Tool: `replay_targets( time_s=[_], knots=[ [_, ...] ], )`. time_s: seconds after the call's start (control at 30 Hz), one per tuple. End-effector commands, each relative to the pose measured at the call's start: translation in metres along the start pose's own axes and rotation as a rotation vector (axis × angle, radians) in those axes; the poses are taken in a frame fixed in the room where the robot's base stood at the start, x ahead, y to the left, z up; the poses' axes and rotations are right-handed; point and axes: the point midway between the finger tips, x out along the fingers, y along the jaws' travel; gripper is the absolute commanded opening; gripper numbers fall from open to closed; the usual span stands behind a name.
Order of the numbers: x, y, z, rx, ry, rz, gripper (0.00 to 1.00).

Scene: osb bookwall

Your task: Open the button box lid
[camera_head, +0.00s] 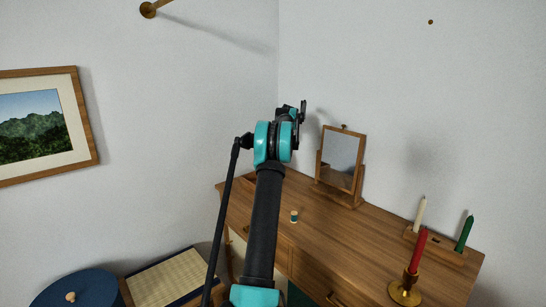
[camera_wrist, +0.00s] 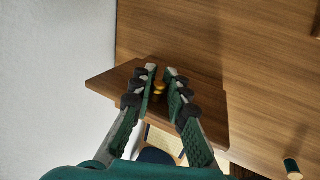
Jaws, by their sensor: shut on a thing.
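The button box lid (camera_wrist: 105,83) shows in the wrist view as a flat brown wooden panel at the dresser's end, with a small brass knob (camera_wrist: 160,86). My gripper (camera_wrist: 161,72) is shut on this knob, with one finger on each side of it. My fingers cover the middle of the panel. In the head view my gripper (camera_head: 301,112) is up at the left end of the dresser. My arm hides most of the box there, so I cannot tell how far the lid is tilted.
The wooden dresser (camera_head: 340,228) carries a small thread spool (camera_head: 294,216), a tilting mirror (camera_head: 341,158), and candles, including a red one (camera_head: 418,252) in a brass holder. A blue round lid (camera_head: 85,290) and a woven-topped seat (camera_head: 165,277) stand low at left. White walls rise behind.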

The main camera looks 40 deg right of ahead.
Motion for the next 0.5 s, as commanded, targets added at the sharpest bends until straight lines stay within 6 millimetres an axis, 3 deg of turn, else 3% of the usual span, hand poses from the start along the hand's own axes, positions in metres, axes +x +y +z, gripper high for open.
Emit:
replay_targets(
  time_s=[0.23,0.27,0.3,0.4,0.5],
  knots=[
    [0.0004,0.0001,0.0007,0.0,-0.003,0.001,0.0],
    [0.0004,0.0001,0.0008,0.0,-0.003,0.001,0.17],
    [0.0004,0.0001,0.0007,0.0,-0.003,0.001,0.22],
    [0.0003,0.0,0.0006,0.0,-0.002,0.0,0.34],
    [0.0003,-0.0001,0.0005,0.0,-0.002,0.0,0.35]
  ],
)
